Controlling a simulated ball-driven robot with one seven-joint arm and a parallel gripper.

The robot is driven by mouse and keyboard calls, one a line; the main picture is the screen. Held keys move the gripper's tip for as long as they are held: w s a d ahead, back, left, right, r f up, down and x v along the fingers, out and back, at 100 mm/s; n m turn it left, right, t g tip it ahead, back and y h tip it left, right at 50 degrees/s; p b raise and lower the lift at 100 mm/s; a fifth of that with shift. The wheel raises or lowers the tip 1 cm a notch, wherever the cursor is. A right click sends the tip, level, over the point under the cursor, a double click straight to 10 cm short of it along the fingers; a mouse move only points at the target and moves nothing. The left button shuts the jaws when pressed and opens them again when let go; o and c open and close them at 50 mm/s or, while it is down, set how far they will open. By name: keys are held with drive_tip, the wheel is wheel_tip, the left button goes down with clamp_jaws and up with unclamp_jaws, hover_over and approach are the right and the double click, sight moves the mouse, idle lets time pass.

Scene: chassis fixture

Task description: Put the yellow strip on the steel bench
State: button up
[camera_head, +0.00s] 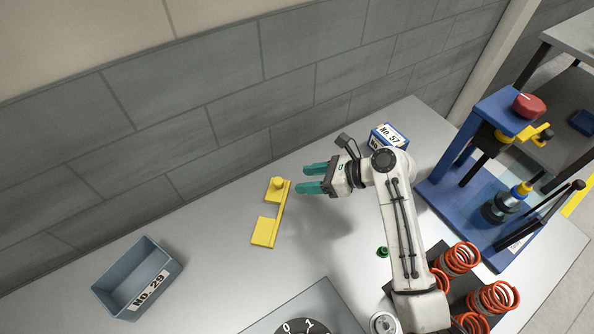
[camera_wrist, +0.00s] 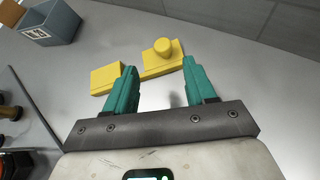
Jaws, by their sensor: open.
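The yellow strip (camera_head: 279,217) lies on the steel bench (camera_head: 212,241), left of my gripper in the head view. It is a narrow bar with a block at one end and a plate with a round knob at the other. My gripper (camera_head: 306,179) has teal fingers, is open and empty, and is apart from the strip. In the wrist view the strip (camera_wrist: 165,67) lies beyond the fingertips of my gripper (camera_wrist: 160,72), and the left finger hides part of it.
A grey-blue bin (camera_head: 138,280) marked No. 29 stands at the left. A blue box (camera_head: 388,137) marked No. 57 is behind my arm. A blue press (camera_head: 480,185) and orange springs (camera_head: 458,258) are at the right. A grey wall runs behind the bench.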

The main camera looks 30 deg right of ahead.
drive_tip(key=shift+b+v, duration=0.35)
drive_tip(key=shift+v, duration=1.25)
